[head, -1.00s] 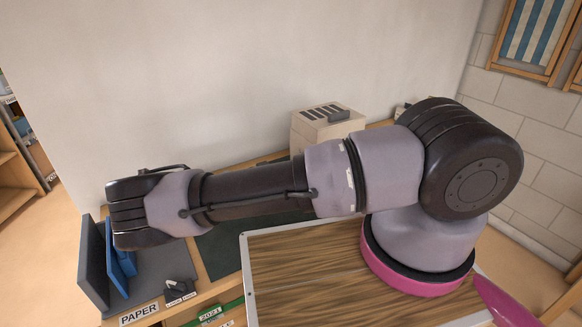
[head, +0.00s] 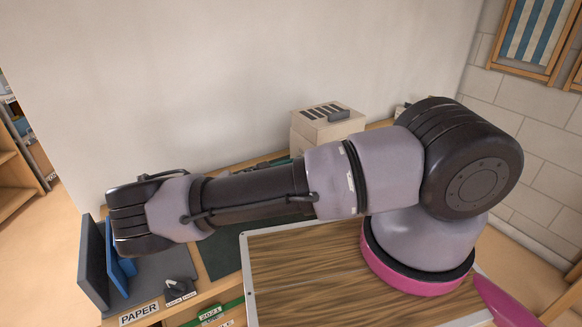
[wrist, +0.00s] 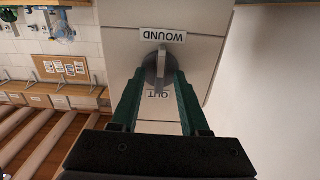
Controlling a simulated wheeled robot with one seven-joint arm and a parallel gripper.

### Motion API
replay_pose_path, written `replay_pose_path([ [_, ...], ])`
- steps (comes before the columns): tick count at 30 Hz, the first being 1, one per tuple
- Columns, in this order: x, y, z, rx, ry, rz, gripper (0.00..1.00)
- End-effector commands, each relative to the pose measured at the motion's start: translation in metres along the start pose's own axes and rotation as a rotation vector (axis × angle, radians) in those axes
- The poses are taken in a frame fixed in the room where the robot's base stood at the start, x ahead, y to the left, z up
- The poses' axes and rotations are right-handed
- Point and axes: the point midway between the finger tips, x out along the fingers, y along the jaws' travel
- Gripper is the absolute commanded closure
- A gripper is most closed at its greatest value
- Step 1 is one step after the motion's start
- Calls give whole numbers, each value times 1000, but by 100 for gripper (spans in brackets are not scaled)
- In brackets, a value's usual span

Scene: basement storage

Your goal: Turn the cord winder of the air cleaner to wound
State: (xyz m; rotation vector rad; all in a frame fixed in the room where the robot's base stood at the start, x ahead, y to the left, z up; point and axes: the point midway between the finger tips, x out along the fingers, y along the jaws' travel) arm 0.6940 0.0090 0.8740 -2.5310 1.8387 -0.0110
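The air cleaner (head: 322,128) is a beige box with dark slots on top, standing behind my arm in the head view. In the wrist view its pale face (wrist: 195,22) fills the middle. The cord winder (wrist: 161,66) is a round grey knob with a narrow raised bar. The bar lies roughly along the line between the WOUND label (wrist: 163,35) and the partly hidden OUT label (wrist: 161,95); which end is the pointer I cannot tell. My gripper (wrist: 160,72) has its green fingers on either side of the knob, with gaps beside the bar. The head view hides the winder.
A wood-topped panel with a pale rim (head: 247,268) lies below my arm. A blue and grey file holder (head: 95,262) stands at the left by the PAPER label (head: 139,314). A plain wall (head: 230,70) rises behind. A wall shelf with a pinboard (wrist: 60,69) shows in the wrist view.

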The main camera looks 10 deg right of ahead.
Motion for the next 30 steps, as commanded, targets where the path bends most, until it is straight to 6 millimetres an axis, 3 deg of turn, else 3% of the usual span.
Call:
replay_pose_path([
  [8, -9, -1, -1, 1, 1, -1, 55],
  [21, -91, -1, 0, 1, 0, -2, 55],
  [30, -109, 0, 0, 0, 0, 0, 55],
])
